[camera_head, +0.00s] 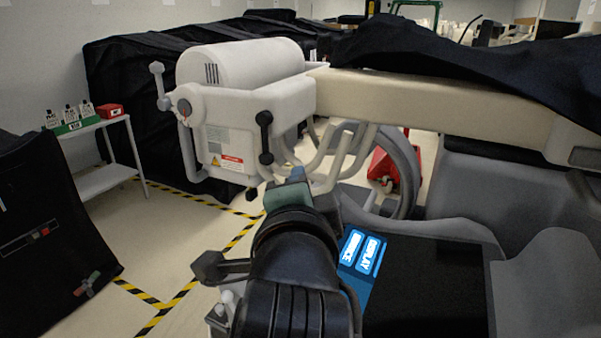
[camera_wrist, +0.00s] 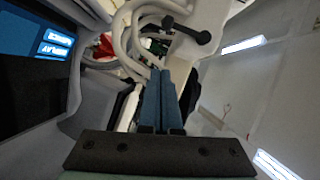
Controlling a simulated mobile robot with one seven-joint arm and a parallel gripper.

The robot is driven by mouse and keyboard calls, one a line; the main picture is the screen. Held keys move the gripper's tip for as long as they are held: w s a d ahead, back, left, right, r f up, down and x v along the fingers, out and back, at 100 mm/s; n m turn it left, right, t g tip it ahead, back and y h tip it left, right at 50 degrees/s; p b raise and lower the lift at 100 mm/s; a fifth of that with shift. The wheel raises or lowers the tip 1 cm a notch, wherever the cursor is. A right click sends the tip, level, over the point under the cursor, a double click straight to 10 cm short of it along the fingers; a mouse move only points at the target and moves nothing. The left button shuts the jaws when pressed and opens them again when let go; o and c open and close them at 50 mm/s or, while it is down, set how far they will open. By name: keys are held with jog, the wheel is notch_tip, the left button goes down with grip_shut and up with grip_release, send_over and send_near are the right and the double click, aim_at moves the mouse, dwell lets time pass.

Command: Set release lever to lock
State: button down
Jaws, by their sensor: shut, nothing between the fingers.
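A white machine head (camera_head: 225,110) with a drum-shaped top stands at the upper left in the head view. A black lever (camera_head: 264,138) with a knob at each end hangs near upright on its side. It also shows in the wrist view (camera_wrist: 188,30), above and right of the fingertips. A grey lever (camera_head: 160,85) with a round hub sits on the machine's left face. No readable label shows which is the release lever. My gripper (camera_head: 297,174) is shut and empty, below and right of the black lever, seemingly apart from it. Its blue fingers (camera_wrist: 161,72) lie together in the wrist view.
Thick grey hoses (camera_head: 345,150) curve behind my gripper. A dark panel with a lit blue display (camera_head: 365,252) lies close on the right. A beige beam (camera_head: 430,95) runs across the upper right. Open floor (camera_head: 190,220) with striped tape lies left.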

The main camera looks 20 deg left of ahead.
jog(key=v, duration=0.2)
jog(key=shift+s+d+r, duration=0.1)
jog(key=shift+s+d, duration=0.2)
jog(key=shift+d, duration=0.15)
jog(key=s+d+r+n+t+h, duration=0.3)
jog(key=s+d+r+n+t, duration=0.1)
jog(key=r, duration=0.6)
jog(key=s+d+r+n+t+h, duration=0.3)
jog(key=d+r+n+t, duration=0.3)
jog(key=d+r, duration=0.5)
jog(key=shift+s+d+r+n+t, duration=0.2)
jog(key=shift+s+r+n+t, duration=0.1)
jog(key=shift+s+t, duration=0.55)
